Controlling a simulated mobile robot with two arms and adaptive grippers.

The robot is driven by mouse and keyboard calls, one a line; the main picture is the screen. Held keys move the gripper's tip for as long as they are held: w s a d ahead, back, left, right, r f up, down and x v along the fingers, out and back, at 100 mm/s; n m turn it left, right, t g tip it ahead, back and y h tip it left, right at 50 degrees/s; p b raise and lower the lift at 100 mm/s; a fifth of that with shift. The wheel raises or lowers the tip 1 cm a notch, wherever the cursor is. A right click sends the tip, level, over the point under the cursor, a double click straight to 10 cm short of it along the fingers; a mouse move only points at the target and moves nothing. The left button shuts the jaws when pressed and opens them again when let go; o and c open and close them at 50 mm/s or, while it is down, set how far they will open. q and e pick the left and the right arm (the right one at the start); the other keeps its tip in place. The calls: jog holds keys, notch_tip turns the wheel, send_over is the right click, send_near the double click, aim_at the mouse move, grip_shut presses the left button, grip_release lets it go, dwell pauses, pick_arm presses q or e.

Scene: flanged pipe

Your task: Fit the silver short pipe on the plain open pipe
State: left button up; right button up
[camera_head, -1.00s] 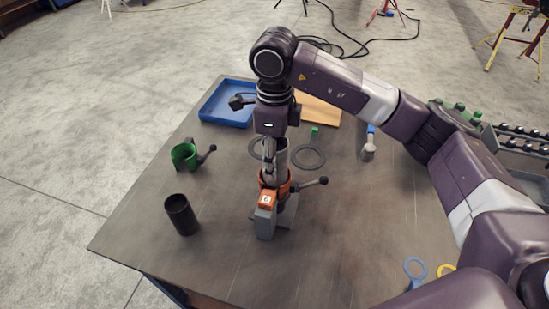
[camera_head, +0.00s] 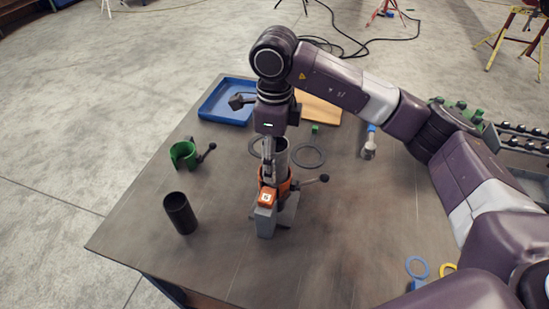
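My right gripper (camera_head: 268,168) points straight down over the middle of the table, its fingers beside and partly in front of a silver pipe piece (camera_head: 281,150). The frames do not show whether the fingers close on it. Below it is an orange clamp (camera_head: 283,188) with a dark handle, on a grey stand (camera_head: 265,221). The joint between the silver piece and any pipe under it is hidden by the gripper and clamp. A dark open pipe (camera_head: 181,214) stands upright at the left front of the table. My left gripper is not in view.
A green clamp (camera_head: 184,156) with a handle stands at the left. A blue tray (camera_head: 229,103), a wooden board (camera_head: 320,109) and dark flat rings (camera_head: 309,155) lie at the back. A blue ring-handled tool (camera_head: 417,269) lies front right.

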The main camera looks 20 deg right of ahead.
jog(key=shift+o, duration=0.6)
notch_tip(320, 180, up, 12)
notch_tip(320, 180, up, 9)
jog(key=p, duration=0.7)
